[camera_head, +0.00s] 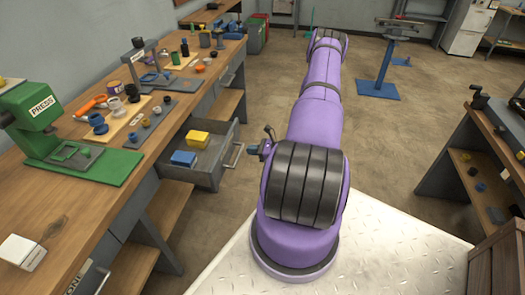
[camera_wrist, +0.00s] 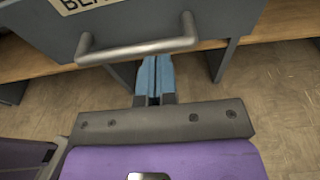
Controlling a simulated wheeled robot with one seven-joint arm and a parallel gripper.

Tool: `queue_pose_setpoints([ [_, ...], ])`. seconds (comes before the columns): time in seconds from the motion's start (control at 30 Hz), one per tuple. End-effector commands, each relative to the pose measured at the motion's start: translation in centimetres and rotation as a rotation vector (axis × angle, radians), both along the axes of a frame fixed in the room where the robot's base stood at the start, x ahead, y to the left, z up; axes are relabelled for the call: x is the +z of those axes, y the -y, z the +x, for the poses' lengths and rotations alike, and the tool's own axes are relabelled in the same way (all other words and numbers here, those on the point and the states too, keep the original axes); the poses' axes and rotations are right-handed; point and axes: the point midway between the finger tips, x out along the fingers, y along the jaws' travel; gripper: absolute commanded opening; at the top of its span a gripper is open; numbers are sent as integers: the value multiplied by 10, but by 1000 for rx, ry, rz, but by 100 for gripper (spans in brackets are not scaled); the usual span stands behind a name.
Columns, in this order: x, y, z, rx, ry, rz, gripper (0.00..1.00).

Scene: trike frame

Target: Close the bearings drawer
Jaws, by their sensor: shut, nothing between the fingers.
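The bearings drawer (camera_head: 207,178) is a grey drawer that stands pulled out from under the left workbench, with its inside in view. It holds a blue box (camera_head: 184,158) and a yellow box (camera_head: 197,138). In the wrist view its front (camera_wrist: 150,20) carries a partly cut-off label starting "BEA" and a metal bar handle (camera_wrist: 135,48). My gripper (camera_head: 251,149) is just right of the drawer's handle (camera_head: 238,155). In the wrist view my gripper (camera_wrist: 153,62) has its blue fingers together and empty, with tips just by the handle; I cannot tell whether they touch.
The workbench (camera_head: 70,215) carries a green press (camera_head: 45,125) and several small parts. Open shelves (camera_head: 175,205) lie below it. Another bench (camera_head: 450,165) stands at the right. The floor (camera_head: 245,95) beyond the drawer is clear.

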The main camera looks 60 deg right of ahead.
Motion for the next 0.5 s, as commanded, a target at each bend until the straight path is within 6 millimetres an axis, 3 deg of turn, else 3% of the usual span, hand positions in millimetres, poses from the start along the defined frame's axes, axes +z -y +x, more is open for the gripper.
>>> queue_pose_setpoints([
  [0.2, -3, -7, 15, 1, -1, 0, 0],
  [0.5, -4, -7, 17, 0, -1, 0, 0],
])
